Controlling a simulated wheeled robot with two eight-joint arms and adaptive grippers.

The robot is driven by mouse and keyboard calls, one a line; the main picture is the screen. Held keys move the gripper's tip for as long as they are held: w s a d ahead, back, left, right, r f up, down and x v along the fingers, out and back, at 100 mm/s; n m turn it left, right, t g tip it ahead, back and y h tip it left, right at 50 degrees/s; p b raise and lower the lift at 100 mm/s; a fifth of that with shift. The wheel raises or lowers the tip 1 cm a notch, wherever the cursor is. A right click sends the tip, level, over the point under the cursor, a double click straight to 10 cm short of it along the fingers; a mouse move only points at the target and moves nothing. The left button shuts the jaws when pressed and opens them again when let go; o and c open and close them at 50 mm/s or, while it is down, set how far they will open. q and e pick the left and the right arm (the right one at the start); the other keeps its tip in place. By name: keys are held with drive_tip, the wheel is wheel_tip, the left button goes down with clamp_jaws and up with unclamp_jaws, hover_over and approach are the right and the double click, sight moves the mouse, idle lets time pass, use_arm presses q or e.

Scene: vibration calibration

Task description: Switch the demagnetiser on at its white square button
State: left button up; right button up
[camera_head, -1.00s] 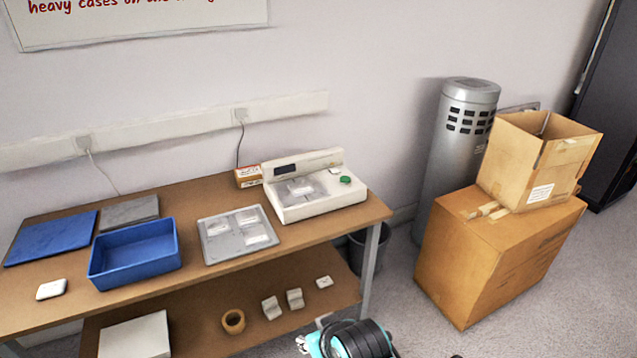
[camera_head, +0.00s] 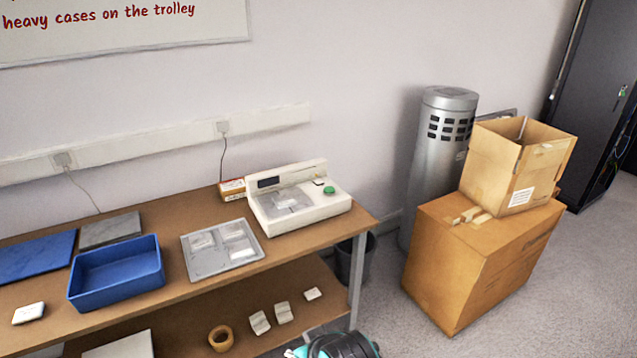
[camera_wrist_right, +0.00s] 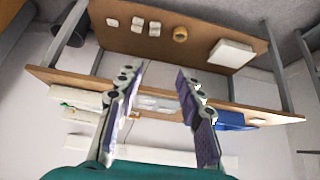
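The demagnetiser (camera_head: 303,212) is a white box with a raised back panel and a dark display, standing near the right end of the bench. A small white square button (camera_head: 318,182) and a round green button (camera_head: 329,190) are on its right side. A clear plate lies on its top. In the right wrist view the demagnetiser (camera_wrist_right: 80,97) shows as pale blocks at the left beyond the bench edge. My right gripper (camera_wrist_right: 161,70) is open and empty, its two fingers apart, in front of the bench. In the head view only teal and black parts of my arm show at the bottom. My left gripper is not in view.
A grey tray (camera_head: 213,266) with white packets and a blue bin (camera_head: 116,272) stand left of the demagnetiser. A small carton (camera_head: 231,189) is behind its left end. The lower shelf (camera_head: 283,288) holds tape and several blocks. Cardboard boxes (camera_head: 470,270) stand right of the bench.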

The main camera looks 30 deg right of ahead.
clamp_jaws()
idle(1.0)
